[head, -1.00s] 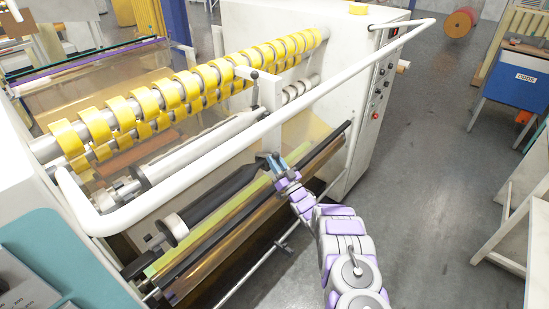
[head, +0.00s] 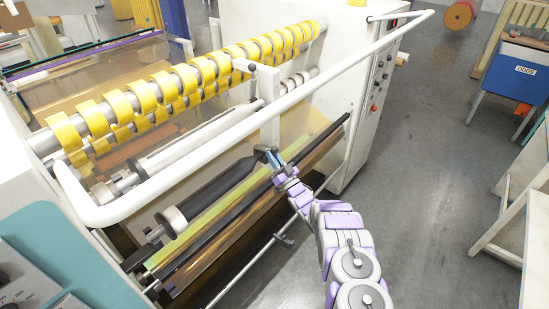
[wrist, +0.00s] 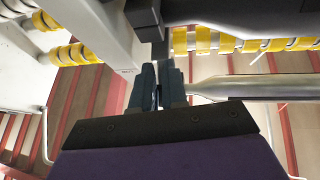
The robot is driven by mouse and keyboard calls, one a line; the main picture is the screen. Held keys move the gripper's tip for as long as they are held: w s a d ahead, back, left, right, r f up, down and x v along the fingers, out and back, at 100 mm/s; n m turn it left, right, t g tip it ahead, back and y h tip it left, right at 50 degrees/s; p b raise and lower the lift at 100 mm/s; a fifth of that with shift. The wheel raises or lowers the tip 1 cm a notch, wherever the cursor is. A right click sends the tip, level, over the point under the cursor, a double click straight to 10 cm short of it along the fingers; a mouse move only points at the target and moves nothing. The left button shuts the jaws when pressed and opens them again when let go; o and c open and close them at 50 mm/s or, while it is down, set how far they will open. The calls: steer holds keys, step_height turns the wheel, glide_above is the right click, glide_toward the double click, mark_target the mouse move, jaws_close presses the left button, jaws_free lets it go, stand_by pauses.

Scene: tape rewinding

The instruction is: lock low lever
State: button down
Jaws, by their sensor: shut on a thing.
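The low lever (wrist: 158,50) shows in the wrist view as a dark, short bar coming down from a dark grey part beside the white bracket. My gripper (wrist: 158,75) has its two blue-grey fingers closed on its lower end. In the head view my gripper (head: 270,157) is at the lower front of the machine, just above the right end of the black roller (head: 215,190). There the lever is mostly hidden by the fingers. An upper lever (head: 253,70) with a dark end sits higher on the white bracket, apart from my gripper.
A white guard rail (head: 240,125) runs across the machine above my arm. Yellow tape rolls (head: 165,90) line a shaft behind it. A clear film and dark bar (head: 310,143) lie to the right of my gripper. Grey floor (head: 430,150) is open at right.

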steer(key=shift+w+r, duration=0.1)
steer(key=shift+r, duration=0.05)
stand_by(0.4)
steer(key=c, duration=1.6)
jaws_free()
steer(key=o, duration=0.5)
steer(key=shift+w, duration=0.2)
steer(key=shift+s+a+f, duration=0.15)
steer(key=shift+a+f, duration=0.05)
steer(key=shift+a, duration=0.15)
steer(key=shift+a+f, duration=0.1)
steer(key=shift+a, duration=0.25)
steer(key=shift+d, duration=0.1)
